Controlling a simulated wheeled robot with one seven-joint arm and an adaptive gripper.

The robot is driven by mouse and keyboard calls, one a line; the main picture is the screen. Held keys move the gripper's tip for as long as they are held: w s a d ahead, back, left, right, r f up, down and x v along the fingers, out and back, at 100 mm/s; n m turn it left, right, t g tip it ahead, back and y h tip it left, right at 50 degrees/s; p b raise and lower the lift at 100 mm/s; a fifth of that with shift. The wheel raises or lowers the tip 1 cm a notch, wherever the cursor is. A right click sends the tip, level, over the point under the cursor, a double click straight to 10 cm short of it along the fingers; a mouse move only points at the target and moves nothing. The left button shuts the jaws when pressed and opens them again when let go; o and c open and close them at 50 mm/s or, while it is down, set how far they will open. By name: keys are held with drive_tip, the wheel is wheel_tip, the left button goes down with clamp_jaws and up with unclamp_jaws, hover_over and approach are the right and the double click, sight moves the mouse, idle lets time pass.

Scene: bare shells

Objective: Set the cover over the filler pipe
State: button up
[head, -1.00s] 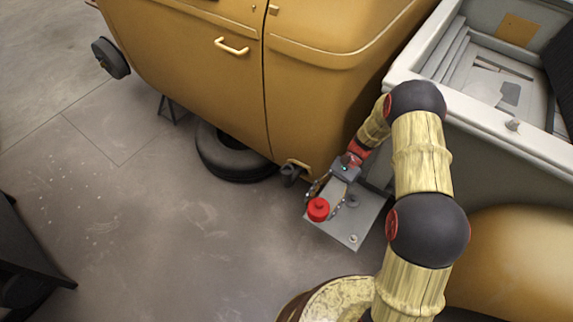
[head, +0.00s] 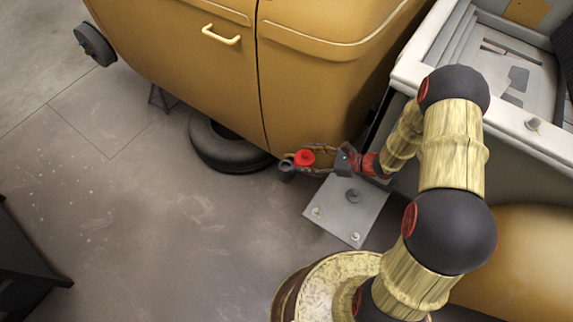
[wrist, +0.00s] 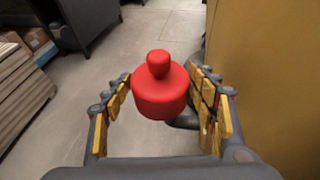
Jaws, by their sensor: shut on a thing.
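The cover is a red cap with a round knob on top (head: 304,158). My gripper (head: 307,160) is shut on it and holds it beside the yellow truck cab. In the wrist view the cover (wrist: 158,88) sits knob up between the two fingers. The filler pipe (head: 287,171) is a short dark stub low at the cab's lower corner, just left of and a little below the cover in the head view. A dark shape shows partly behind the cover in the wrist view; I cannot tell if it is the pipe. The gap between cover and pipe is hard to judge.
The yellow cab (head: 200,75) rises close behind my gripper. A grey plate with bolts (head: 335,222) is below it. A black tire (head: 225,150) lies under the cab. The white truck bed (head: 510,115) is at right. Open floor (head: 150,230) lies at left.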

drive_tip(key=x, duration=0.3)
drive_tip(key=b+x, duration=0.1)
drive_tip(key=shift+w+f, duration=0.35)
drive_tip(key=shift+w, duration=0.05)
drive_tip(key=b, duration=0.2)
hover_over(287, 166)
wheel_tip(287, 166, down, 5)
drive_tip(key=shift+s+d+r, duration=0.1)
drive_tip(key=shift+s+d, duration=0.05)
drive_tip(key=shift+f+b, duration=0.9)
drive_tip(key=shift+f, duration=0.9)
drive_tip(key=shift+f+b, duration=0.35)
drive_tip(key=shift+f, duration=0.1)
drive_tip(key=shift+f, duration=0.2)
drive_tip(key=o, duration=0.9)
